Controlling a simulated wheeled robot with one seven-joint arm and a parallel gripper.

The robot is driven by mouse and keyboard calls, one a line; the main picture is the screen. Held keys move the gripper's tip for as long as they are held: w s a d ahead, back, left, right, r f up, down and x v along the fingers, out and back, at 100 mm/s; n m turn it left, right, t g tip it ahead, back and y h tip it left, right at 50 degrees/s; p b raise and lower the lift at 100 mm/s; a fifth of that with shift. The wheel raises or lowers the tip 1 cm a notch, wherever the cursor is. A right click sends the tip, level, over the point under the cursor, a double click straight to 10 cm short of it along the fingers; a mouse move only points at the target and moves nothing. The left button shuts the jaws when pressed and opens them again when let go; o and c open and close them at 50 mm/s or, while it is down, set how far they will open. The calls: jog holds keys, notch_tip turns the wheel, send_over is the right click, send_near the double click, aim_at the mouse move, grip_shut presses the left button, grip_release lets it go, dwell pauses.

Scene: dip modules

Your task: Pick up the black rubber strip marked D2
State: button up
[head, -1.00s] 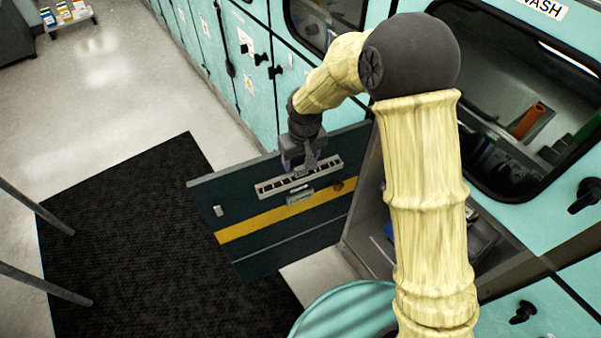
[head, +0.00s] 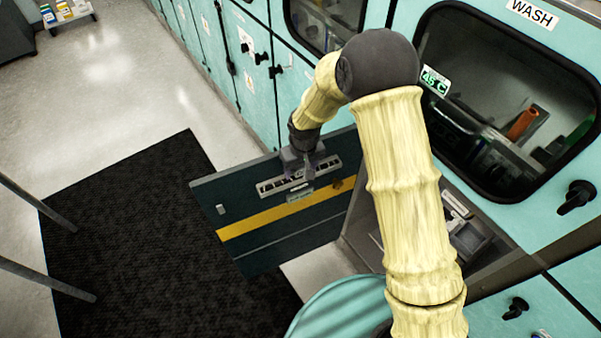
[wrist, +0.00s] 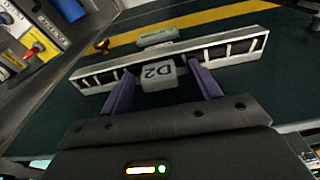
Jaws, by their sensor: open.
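A grey tag marked D2 (wrist: 158,76) shows upside down in the wrist view, at the middle of a long pale rail (wrist: 240,48) with dark slots. The rail lies along a dark green panel and also shows in the head view (head: 266,188). I cannot clearly make out the black rubber strip itself apart from the dark slots. My gripper (wrist: 160,73) is open, with one purple finger on each side of the tag. Whether the fingers touch it I cannot tell. In the head view my gripper (head: 301,174) is over the middle of the rail.
The dark green panel (head: 235,200) has a yellow stripe and a second small pale tag (head: 300,196) below the rail. An open grey compartment (head: 472,240) is to its right, under the WASH window (head: 500,110). A black mat (head: 130,220) covers the floor at left.

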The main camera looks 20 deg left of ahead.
dwell(0.4)
jog(key=c, duration=1.1)
jog(key=shift+r, duration=0.15)
notch_tip(320, 180, up, 18)
jog(key=b, duration=0.4)
